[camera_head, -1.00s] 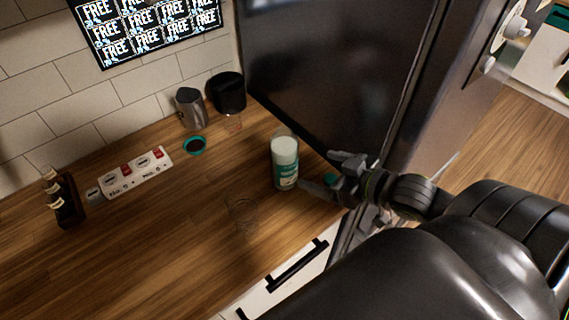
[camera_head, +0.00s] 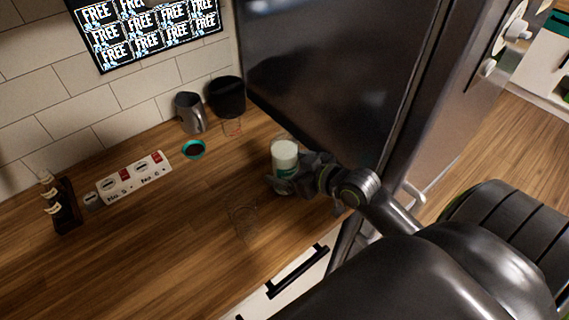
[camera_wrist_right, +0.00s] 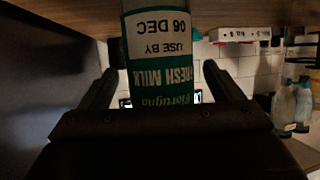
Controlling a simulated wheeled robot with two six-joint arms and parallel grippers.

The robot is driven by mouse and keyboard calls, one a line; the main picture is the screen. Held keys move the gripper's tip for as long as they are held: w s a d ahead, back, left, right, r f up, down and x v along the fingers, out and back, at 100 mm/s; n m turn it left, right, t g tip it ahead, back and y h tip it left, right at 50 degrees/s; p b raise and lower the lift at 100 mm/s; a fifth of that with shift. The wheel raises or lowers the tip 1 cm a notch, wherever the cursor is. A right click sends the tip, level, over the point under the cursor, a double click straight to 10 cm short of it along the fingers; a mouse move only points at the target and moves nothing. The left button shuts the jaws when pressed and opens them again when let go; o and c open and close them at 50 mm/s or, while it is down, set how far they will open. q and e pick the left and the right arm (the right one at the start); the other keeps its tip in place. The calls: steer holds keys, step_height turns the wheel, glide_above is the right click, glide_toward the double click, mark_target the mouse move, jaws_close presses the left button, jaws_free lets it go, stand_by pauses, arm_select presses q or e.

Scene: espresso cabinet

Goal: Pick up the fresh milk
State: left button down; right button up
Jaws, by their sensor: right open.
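The fresh milk (camera_head: 284,156) is a bottle with a white upper part and a green label, upright on the wooden counter in front of the dark cabinet. Its label reads "FRESH MILK" in the right wrist view (camera_wrist_right: 160,75), where the bottle appears upside down. My right gripper (camera_head: 285,184) is open at the bottle's lower part. In the right wrist view its two fingers (camera_wrist_right: 160,88) stand on either side of the bottle, with gaps visible. My left gripper is not in view.
A clear glass (camera_head: 243,216) stands on the counter left of the gripper. The dark cabinet (camera_head: 345,75) rises close behind the milk.

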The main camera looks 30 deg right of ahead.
mark_target(279, 135)
steer(key=shift+x, duration=0.9)
steer(key=shift+s, duration=0.1)
steer(key=shift+r, duration=0.1)
steer(key=c, duration=1.4)
steer(key=shift+r, duration=0.2)
steer(key=shift+r, duration=4.75)
